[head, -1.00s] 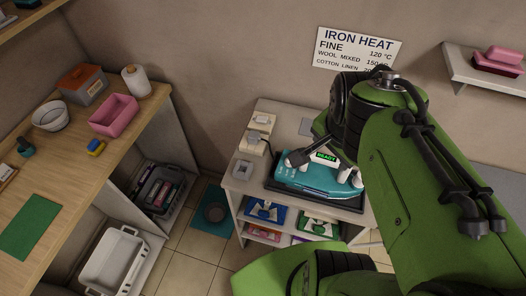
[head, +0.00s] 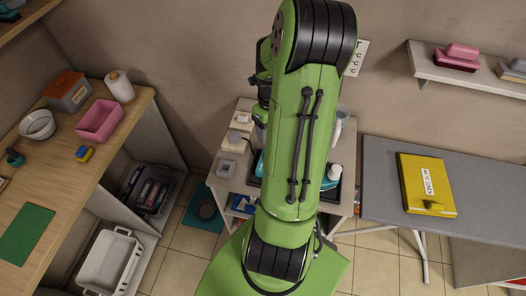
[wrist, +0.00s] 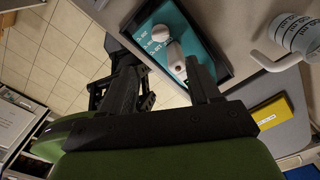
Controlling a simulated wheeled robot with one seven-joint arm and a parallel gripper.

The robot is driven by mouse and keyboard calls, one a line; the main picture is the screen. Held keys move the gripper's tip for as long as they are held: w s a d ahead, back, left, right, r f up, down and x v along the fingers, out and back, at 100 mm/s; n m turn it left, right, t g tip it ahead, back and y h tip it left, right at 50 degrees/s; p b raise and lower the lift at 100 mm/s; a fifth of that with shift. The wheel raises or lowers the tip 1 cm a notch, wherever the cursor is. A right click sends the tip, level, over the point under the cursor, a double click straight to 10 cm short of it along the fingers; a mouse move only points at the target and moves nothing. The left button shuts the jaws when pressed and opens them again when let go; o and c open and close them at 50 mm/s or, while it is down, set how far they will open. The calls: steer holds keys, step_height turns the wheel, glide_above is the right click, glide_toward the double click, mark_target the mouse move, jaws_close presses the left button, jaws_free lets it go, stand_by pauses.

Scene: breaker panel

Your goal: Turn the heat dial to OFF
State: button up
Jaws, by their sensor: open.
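The teal station (head: 328,184) stands on the small white stand, mostly hidden behind my arm in the head view. In the wrist view its teal top (wrist: 177,22) shows printed lettering too small to read fully. A rounded white knob (wrist: 160,33) and a second white part (wrist: 176,57) sit on it; which one is the heat dial, and its setting, I cannot tell. My gripper (wrist: 160,75) is open, with its fingers apart near the station's edge. The right finger appears close to the second white part; contact is unclear. My gripper is hidden in the head view.
A white jug (wrist: 296,36) with a handle stands beside the station. Small switch boxes (head: 234,138) sit at the stand's left. A grey table (head: 380,180) with a yellow book (head: 426,184) is at right. A wooden counter (head: 70,180) is at left.

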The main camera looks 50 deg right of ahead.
step_height(320, 180, down, 13)
steer(key=shift+d+f, duration=0.1)
steer(key=c, duration=1)
steer(key=shift+c, duration=0.2)
steer(key=shift+n, duration=0.3)
steer(key=n+b, duration=0.3)
steer(key=n, duration=0.2)
steer(key=shift+f, duration=0.15)
steer(key=n+b, duration=0.3)
steer(key=n, duration=0.3)
